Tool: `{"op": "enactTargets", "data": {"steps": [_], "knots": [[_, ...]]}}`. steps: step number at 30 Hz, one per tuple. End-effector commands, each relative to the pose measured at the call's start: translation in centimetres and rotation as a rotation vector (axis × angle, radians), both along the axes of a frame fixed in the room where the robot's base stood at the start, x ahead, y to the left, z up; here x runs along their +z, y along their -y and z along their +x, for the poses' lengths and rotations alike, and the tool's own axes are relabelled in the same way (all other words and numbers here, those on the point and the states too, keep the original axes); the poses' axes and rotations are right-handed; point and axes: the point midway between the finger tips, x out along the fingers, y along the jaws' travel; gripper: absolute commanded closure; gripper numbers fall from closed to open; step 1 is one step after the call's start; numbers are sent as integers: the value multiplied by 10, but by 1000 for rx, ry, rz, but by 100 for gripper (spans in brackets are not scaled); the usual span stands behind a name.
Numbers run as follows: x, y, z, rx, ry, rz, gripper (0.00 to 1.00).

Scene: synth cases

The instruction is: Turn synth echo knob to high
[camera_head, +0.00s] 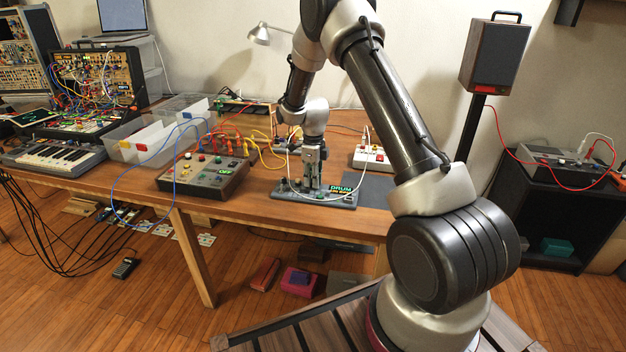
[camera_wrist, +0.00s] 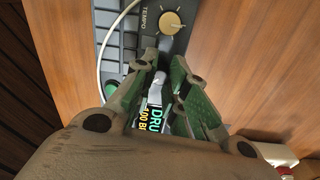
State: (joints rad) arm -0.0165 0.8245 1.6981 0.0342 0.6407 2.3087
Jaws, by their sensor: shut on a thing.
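The dark drum machine (camera_head: 345,201), with lit green lettering, lies at the table's front edge. Its panel also shows in the wrist view (camera_wrist: 181,42), with a gold knob (camera_wrist: 170,24) marked TEMPO and rows of grey pads. My gripper (camera_head: 311,187) points down onto this machine. In the wrist view my gripper (camera_wrist: 164,60) has its green-padded fingers close together, below the TEMPO knob and apart from it. It is shut on a small control there, mostly hidden by the fingers. No echo label is readable in either view.
A grey box with coloured knobs (camera_head: 208,180) stands left of my gripper, with blue, orange and yellow cables. A white box with red buttons (camera_head: 372,158) sits behind to the right. A white cable (camera_head: 287,180) loops around my gripper. A keyboard (camera_head: 54,157) is at far left.

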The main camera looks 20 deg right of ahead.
Motion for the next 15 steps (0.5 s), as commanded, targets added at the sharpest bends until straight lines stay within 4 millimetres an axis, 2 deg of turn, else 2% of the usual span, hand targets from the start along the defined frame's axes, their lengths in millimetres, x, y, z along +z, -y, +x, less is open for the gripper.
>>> {"op": "enactTargets", "data": {"steps": [1, 5, 15], "knots": [[0, 0, 0, 0, 0, 0, 84], [0, 0, 0, 0, 0, 0, 61], [2, 0, 0, 1, 1, 0, 61]]}}
